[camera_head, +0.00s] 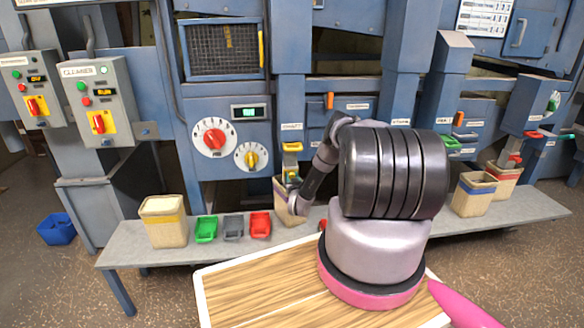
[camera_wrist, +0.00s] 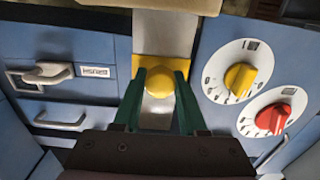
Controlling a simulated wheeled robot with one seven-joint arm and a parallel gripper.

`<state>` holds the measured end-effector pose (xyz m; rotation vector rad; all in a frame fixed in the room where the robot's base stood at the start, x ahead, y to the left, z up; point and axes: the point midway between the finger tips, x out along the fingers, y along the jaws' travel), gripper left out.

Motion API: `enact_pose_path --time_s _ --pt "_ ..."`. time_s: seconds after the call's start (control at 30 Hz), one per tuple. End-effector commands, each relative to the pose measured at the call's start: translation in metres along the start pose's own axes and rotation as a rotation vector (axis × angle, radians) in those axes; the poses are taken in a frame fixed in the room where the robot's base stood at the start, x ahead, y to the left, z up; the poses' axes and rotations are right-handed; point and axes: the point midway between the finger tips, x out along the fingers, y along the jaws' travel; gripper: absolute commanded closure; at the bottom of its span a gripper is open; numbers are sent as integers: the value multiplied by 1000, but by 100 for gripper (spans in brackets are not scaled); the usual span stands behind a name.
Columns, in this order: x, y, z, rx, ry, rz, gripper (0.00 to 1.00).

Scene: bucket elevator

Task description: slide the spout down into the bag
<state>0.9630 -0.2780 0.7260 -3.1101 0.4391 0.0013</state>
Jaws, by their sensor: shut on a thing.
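The spout (camera_head: 291,162) hangs from the blue machine, with a yellow collar (camera_head: 292,147) at its upper part. Its round yellow knob (camera_wrist: 160,83) sits between the two green fingers of my gripper (camera_wrist: 161,90) in the wrist view. My gripper (camera_head: 292,177) is shut on this knob, in front of the spout. The open tan bag (camera_head: 281,208) stands on the grey bench below the spout. My arm and gripper cover part of the bag's mouth and the spout's lower end, so I cannot tell how far the spout reaches in.
The grey bench (camera_head: 125,257) also holds a filled bag (camera_head: 164,232), green (camera_head: 206,229), grey (camera_head: 233,227) and red (camera_head: 260,224) scoops, and bags at right (camera_head: 472,199).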

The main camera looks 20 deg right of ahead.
Motion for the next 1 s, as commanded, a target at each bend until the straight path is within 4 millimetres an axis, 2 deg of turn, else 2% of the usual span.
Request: enact_pose_path --time_s 0.1,0.4,0.43,0.5,0.83,1.0 --pt "0 0 10 -1 1 0 100" --pt "-1 0 12 1 -4 0 100" --pt "-1 0 12 1 -5 1 51" --pt "-1 0 12 1 -4 1 30" --pt "-2 0 11 0 -1 0 30" --pt "-21 1 12 1 -4 1 30"
